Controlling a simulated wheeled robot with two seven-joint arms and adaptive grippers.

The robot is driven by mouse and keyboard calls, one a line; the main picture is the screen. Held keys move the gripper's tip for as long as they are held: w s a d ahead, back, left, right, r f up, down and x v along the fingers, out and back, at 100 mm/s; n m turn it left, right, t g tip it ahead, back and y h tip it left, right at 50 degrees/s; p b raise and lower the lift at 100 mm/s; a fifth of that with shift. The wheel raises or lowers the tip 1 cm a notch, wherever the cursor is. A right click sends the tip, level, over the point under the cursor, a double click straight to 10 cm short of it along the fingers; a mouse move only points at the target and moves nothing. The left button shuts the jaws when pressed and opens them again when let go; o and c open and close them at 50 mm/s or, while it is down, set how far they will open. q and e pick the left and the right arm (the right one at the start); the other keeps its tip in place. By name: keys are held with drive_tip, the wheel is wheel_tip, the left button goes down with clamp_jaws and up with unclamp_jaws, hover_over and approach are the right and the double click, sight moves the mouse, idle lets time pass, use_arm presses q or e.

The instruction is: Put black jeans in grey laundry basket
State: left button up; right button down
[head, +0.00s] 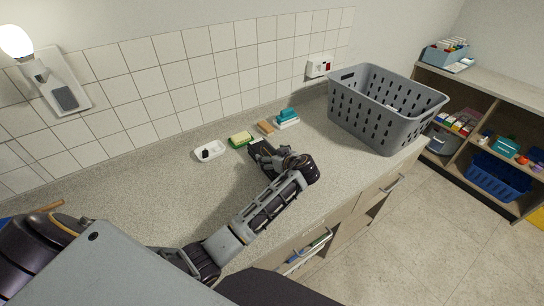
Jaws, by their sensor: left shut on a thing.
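The grey laundry basket (378,121) stands upright on the counter at the right, near its right end. It has slotted walls, and I see nothing in the part of its inside that shows. My left gripper (262,154) is low over the middle of the counter, well left of the basket, with its wrist bent back towards the wall. It is shut on a dark thing that is mostly hidden by the gripper and wrist. I cannot make out for sure whether it is the black jeans. My right gripper is not in view.
A white soap dish (210,151), a green-yellow sponge (241,140), a brown brush (265,127) and a teal item (287,117) line the counter's back. A tiled wall stands behind. Shelves with a blue basket (497,176) are at the right.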

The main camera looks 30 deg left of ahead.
use_arm(q)
drive_tip(key=o, duration=1.1)
drive_tip(key=shift+f, duration=0.1)
drive_tip(key=shift+o, duration=0.2)
drive_tip(key=shift+d+r, duration=0.1)
drive_tip(key=shift+r, duration=0.1)
drive_tip(key=b+v, duration=0.1)
drive_tip(key=v, duration=1.1)
drive_tip(key=shift+b, duration=0.3)
drive_tip(key=shift+f, duration=0.15)
